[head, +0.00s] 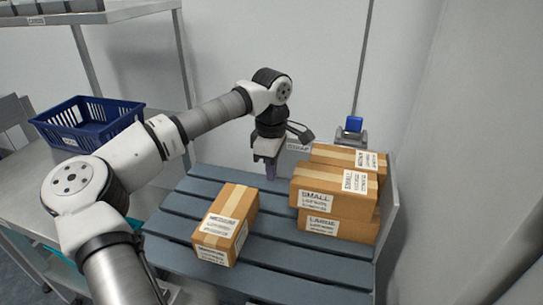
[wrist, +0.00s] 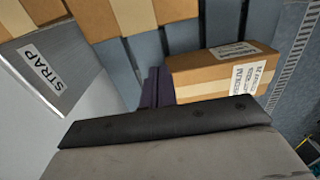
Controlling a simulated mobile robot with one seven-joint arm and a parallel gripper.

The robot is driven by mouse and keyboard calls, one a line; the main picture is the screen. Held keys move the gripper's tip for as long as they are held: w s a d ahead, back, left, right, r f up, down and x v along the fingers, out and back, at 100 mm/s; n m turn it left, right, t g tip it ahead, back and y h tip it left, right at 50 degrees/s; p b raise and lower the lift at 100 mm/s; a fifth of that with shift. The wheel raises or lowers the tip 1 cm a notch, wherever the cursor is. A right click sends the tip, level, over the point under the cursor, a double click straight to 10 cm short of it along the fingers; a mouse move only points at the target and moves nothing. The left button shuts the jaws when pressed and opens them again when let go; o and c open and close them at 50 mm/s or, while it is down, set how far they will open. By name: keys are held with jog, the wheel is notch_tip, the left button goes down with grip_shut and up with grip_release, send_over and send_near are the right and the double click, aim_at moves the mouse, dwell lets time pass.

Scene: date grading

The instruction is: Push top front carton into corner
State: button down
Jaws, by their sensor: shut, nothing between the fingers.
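The top front carton (head: 333,190), labelled SMALL, rests on a carton labelled LARGE (head: 338,225) at the right of the slatted pallet. Its right side is near the upright board at the pallet's edge. Another carton (head: 350,156) stands behind it. My gripper (head: 270,173) points down behind the pallet's middle, left of the stack and apart from it. Its fingers are shut and empty; in the wrist view the dark fingers (wrist: 155,88) show close together. Part of the stack shows at the top of the wrist view (wrist: 160,14).
A carton labelled MEDIUM (head: 226,222) lies alone on the pallet (head: 290,265), and shows in the wrist view (wrist: 222,70). A STRAP plate (wrist: 43,72) is by the wall. A blue crate (head: 88,121) sits on the left table. Bare slats separate the MEDIUM carton from the stack.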

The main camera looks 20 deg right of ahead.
jog(key=shift+s+d+f, duration=0.6)
jog(key=shift+d+f, duration=0.1)
jog(key=shift+d, duration=0.15)
jog(key=shift+s+d+f, duration=0.55)
jog(key=shift+d+f, duration=0.15)
jog(key=shift+d, duration=0.15)
jog(key=shift+s+d, duration=0.45)
jog(key=shift+d, duration=0.2)
jog(key=shift+s+d, duration=0.45)
jog(key=shift+d, duration=0.15)
jog(key=shift+w+a, duration=0.1)
jog(key=shift+a, duration=0.05)
